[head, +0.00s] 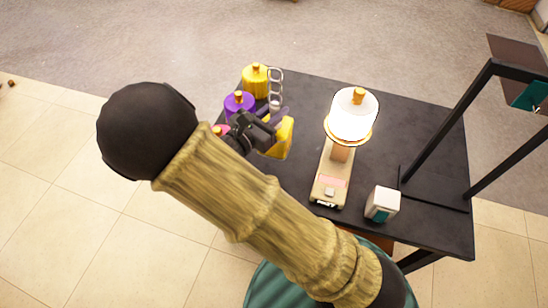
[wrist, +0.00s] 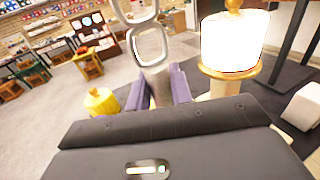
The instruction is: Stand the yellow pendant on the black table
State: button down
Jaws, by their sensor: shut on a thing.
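A yellow pendant (head: 283,140) shows at my gripper (head: 270,117) over the left part of the black table (head: 400,112). Pale chain links (head: 275,84) rise beyond the purple fingers; they also show in the wrist view (wrist: 150,46). My gripper is shut on the pendant, whose lower part is partly hidden by the hand and arm. I cannot tell whether its base touches the table. In the wrist view the gripper (wrist: 160,85) has a pale part between its fingers. A second yellow pendant with a gold knob (head: 254,82) stands at the table's far left corner.
A purple pendant (head: 237,104) and a pink one (head: 220,130), partly hidden, stand along the left edge. A white box (head: 382,204) and black frame (head: 440,122) are right. The far middle is bare.

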aim_at(287, 117)
jog(key=shift+s+r, duration=0.1)
jog(key=f, duration=0.6)
jog(key=shift+w, duration=0.2)
jog(key=shift+s+d, duration=0.15)
jog(key=shift+s, duration=0.05)
jog(key=shift+a+f, duration=0.2)
jog(key=shift+f, duration=1.7)
jog(key=shift+d+f, duration=0.1)
jog(key=shift+f, duration=0.05)
jog(key=shift+f+b, duration=0.15)
jog(key=shift+b, duration=0.15)
jog(key=c, duration=1.3)
grip_release()
jog(key=shift+o, duration=0.2)
